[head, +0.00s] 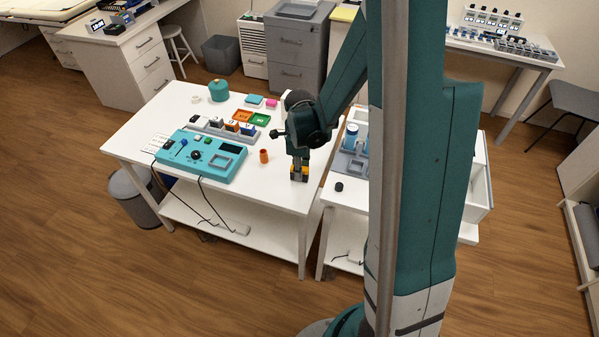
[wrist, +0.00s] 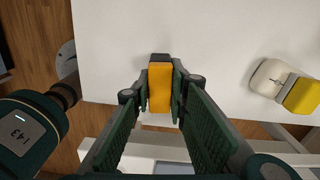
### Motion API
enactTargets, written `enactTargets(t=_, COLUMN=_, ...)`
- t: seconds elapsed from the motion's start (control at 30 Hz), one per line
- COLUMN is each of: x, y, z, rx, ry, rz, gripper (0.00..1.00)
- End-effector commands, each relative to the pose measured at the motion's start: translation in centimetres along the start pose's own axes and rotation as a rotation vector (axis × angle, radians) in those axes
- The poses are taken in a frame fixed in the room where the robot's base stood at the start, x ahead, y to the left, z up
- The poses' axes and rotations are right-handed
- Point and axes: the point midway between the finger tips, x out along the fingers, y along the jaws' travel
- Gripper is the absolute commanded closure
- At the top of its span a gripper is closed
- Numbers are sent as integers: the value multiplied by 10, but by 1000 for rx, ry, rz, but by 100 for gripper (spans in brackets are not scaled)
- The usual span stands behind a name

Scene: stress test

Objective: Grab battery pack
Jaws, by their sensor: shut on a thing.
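The battery pack (wrist: 160,84) is an orange-yellow block with a dark end. In the wrist view it sits between the two dark green fingers of my gripper (wrist: 160,92), which are shut on its sides. In the head view my gripper (head: 299,170) points down over the right front part of the white table, with yellow and dark parts of the pack (head: 304,171) showing at its tip. I cannot tell whether the pack still touches the tabletop.
On the white table (head: 225,185) stand a teal device (head: 208,155) with cables, a row of dark blocks (head: 232,126), an orange cup (head: 264,156) and colored trays. A second table with blue cylinders (head: 351,135) adjoins on the right. A white-and-yellow object (wrist: 300,95) lies right of the pack.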

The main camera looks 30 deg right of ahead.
Motion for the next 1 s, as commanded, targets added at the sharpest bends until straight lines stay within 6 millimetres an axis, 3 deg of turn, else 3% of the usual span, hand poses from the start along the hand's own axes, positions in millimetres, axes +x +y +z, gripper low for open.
enactTargets(t=0.27, x=-16, y=0, z=0, rx=0, ry=0, rz=0, gripper=99)
enactTargets(t=0.8, x=-80, y=0, z=0, rx=0, ry=0, rz=0, gripper=99)
enactTargets(t=1.0, x=-95, y=0, z=0, rx=0, ry=0, rz=0, gripper=99)
